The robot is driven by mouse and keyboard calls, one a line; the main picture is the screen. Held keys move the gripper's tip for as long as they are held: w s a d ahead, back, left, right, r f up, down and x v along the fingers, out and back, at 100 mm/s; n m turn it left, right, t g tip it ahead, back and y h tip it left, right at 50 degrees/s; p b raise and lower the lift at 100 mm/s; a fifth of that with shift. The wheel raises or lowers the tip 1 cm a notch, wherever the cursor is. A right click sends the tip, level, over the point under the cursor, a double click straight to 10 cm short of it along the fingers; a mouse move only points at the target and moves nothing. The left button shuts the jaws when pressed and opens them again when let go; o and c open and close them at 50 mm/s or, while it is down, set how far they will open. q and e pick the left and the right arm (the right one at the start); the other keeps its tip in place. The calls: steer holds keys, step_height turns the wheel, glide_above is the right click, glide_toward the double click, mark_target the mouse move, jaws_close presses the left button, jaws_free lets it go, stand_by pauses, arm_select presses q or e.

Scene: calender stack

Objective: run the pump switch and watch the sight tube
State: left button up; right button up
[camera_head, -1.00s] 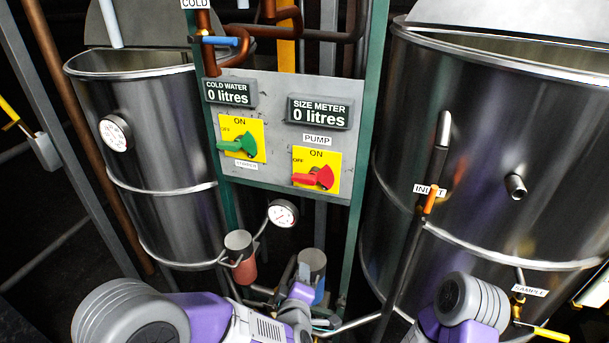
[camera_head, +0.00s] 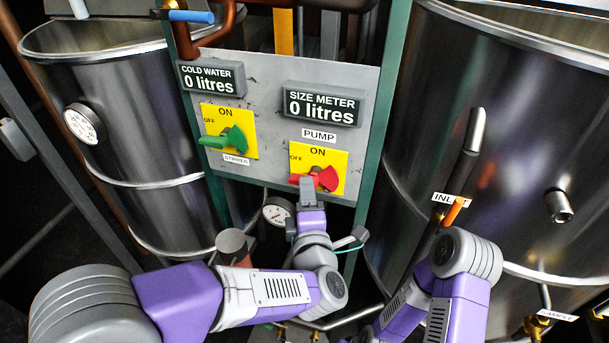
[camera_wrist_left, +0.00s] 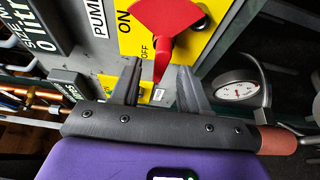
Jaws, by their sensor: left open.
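The pump switch is a red knob (camera_head: 322,179) on a yellow plate (camera_head: 335,160) under the PUMP label. Its handle points left, toward OFF. The size meter (camera_head: 322,105) reads 0 litres. My left gripper (camera_head: 307,188) is just below the knob, covering part of its handle. In the left wrist view the gripper (camera_wrist_left: 162,78) is open, with the red handle (camera_wrist_left: 163,40) reaching toward the gap between the fingers; contact cannot be told. A dark upright tube (camera_head: 462,165) stands against the right tank; whether it is the sight tube is unclear. My right gripper is out of view.
A green switch (camera_head: 224,138) sits left of the pump switch, under the cold water meter (camera_head: 211,79) reading 0 litres. Steel tanks stand at left (camera_head: 110,125) and right (camera_head: 530,140). A round gauge (camera_head: 277,213) is below the panel, left of my gripper.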

arm_select(q)
steer(key=shift+w+a, duration=0.2)
steer(key=shift+w, duration=2.05)
steer(key=shift+c, duration=0.3)
jaws_close()
